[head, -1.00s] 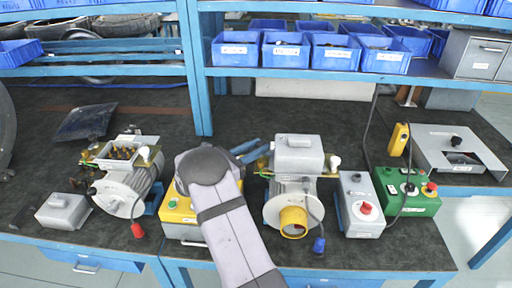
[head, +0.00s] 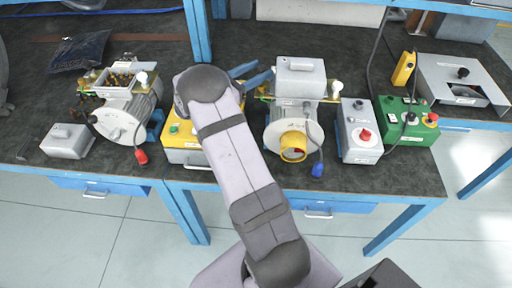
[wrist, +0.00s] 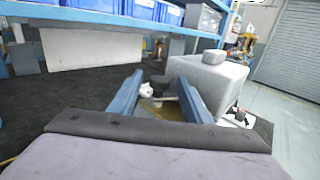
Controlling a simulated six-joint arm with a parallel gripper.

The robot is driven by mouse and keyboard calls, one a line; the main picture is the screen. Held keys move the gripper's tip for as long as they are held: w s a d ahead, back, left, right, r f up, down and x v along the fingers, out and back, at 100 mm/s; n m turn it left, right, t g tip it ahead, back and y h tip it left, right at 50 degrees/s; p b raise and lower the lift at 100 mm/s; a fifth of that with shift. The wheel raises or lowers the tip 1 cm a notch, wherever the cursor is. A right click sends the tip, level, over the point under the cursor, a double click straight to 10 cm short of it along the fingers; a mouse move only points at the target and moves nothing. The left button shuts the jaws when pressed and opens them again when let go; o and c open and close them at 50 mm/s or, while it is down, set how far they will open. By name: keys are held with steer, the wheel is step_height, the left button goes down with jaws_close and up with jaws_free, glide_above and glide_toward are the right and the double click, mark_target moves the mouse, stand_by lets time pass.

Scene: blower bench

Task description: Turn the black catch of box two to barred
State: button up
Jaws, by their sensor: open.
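The right-hand blower motor carries a closed grey terminal box (head: 301,77), which also shows in the wrist view (wrist: 212,82). In the wrist view a black catch-like knob (wrist: 158,84) stands upright beside that box, with a white piece to its left and brass-coloured metal below. My gripper (head: 264,70) is open, at the left side of the terminal box. In the wrist view its blue fingers (wrist: 158,90) lie on either side of the knob in the picture; I cannot tell whether they touch it. I cannot read which box is number two, nor the catch's position.
A left motor (head: 127,112) has an open terminal box. A yellow box (head: 186,150) is partly hidden by my arm. A grey control box (head: 358,145) and green box (head: 405,135) stand right of the motors.

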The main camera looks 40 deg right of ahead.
steer(key=shift+w+f+m+g, duration=0.1)
steer(key=shift+w+m+g, duration=0.05)
steer(key=shift+m+g, duration=0.2)
steer(key=w+a+m+g+b, duration=0.2)
steer(key=a+g+b, duration=0.15)
steer(key=a, duration=0.35)
steer(key=s+a+f+m+y, duration=0.3)
steer(key=s+f+m, duration=0.1)
steer(key=s+m, duration=0.3)
steer(key=s+a+f+m+y+p, duration=0.1)
steer(key=s+a+f+m+y, duration=0.2)
steer(key=s+m, duration=0.4)
steer(key=s+a+f+m+y, duration=0.4)
steer(key=s+f+m, duration=0.3)
steer(key=m, duration=0.7)
steer(key=shift+s+a+t, duration=0.2)
steer(key=shift+s+t, duration=0.1)
steer(key=shift+s, duration=0.3)
steer(key=shift+m, duration=0.25)
